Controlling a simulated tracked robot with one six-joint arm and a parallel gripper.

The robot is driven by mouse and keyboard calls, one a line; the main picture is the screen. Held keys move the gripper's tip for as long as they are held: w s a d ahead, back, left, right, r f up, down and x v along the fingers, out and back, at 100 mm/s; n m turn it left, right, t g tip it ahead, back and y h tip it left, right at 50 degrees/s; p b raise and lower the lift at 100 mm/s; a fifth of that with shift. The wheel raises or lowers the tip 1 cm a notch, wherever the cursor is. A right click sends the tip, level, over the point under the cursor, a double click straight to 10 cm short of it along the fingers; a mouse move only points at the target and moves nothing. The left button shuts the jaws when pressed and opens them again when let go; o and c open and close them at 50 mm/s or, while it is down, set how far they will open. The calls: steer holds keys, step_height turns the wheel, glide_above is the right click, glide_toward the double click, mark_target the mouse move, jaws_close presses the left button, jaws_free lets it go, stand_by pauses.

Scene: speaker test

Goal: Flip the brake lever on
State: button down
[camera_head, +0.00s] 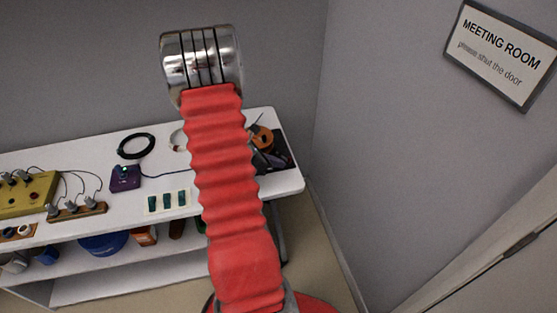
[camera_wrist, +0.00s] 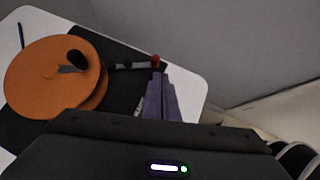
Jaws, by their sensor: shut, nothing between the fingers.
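In the wrist view, a thin dark lever (camera_wrist: 130,66) with a small red tip lies beside a large orange disc (camera_wrist: 40,82) on a black mat (camera_wrist: 118,88). It looks like the brake lever. My gripper (camera_wrist: 158,78) has its purple fingers shut and empty, with the tips right by the red end of the lever. I cannot tell whether they touch it. In the head view, the orange disc (camera_head: 262,138) shows small at the table's right end, partly behind my red arm. The lever and my fingertips are not clear there.
The white table (camera_head: 285,182) stands against a grey wall and ends at the right. A purple box (camera_head: 125,178), a black cable ring (camera_head: 136,146) and a yellow box (camera_head: 28,196) with knobs lie on its left part. A shelf below holds containers.

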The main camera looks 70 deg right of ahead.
steer(key=a, duration=0.2)
steer(key=shift+w+a, duration=0.2)
steer(key=shift+a, duration=0.15)
steer(key=a+r, duration=0.6)
steer(key=a, duration=0.1)
steer(key=shift+w+r, duration=0.3)
steer(key=shift+r, duration=0.1)
steer(key=shift+a, duration=0.1)
